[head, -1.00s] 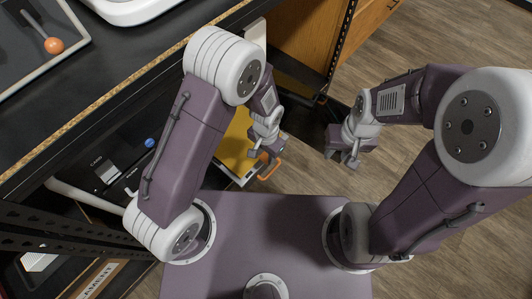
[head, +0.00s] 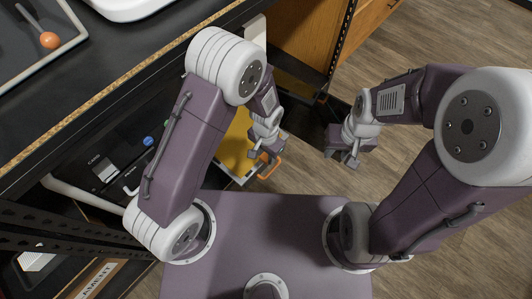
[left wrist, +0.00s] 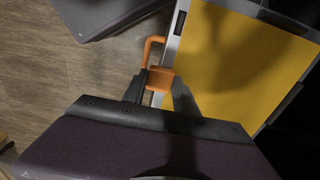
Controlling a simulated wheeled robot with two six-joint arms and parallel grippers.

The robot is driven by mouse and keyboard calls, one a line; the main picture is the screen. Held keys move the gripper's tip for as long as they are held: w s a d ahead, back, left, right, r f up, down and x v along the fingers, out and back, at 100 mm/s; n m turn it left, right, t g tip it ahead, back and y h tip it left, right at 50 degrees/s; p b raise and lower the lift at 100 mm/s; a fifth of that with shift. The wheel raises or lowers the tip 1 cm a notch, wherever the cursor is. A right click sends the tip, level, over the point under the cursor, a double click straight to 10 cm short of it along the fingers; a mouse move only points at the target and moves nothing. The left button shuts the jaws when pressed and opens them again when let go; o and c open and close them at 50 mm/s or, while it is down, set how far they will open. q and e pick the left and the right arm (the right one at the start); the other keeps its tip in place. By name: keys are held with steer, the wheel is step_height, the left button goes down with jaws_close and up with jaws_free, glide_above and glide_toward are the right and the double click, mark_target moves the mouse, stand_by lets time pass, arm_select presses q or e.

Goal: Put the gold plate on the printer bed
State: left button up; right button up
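The gold plate (head: 236,148) is a flat yellow sheet with a pale grey edge and an orange handle (head: 271,168). It is partly behind my left arm in the head view and fills the upper right of the left wrist view (left wrist: 235,60). My left gripper (head: 262,158) has its two fingers on either side of the orange handle's block (left wrist: 160,79) and looks closed on it. My right gripper (head: 349,158) hangs over the floor, away from the plate; its finger gap is unclear. I cannot identify the printer bed.
A dark bench top (head: 125,60) with a speckled edge carries a tray (head: 75,38) with an orange-ended tool and a white object (head: 128,8). Dark boxes (head: 105,172) stand on a shelf below. A wooden cabinet (head: 305,35) is behind. Floor is open at right.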

arm_select(q)
steer(key=o, duration=0.4)
step_height(320, 180, up, 9)
steer(key=p, duration=0.4)
steer(key=shift+p, duration=0.3)
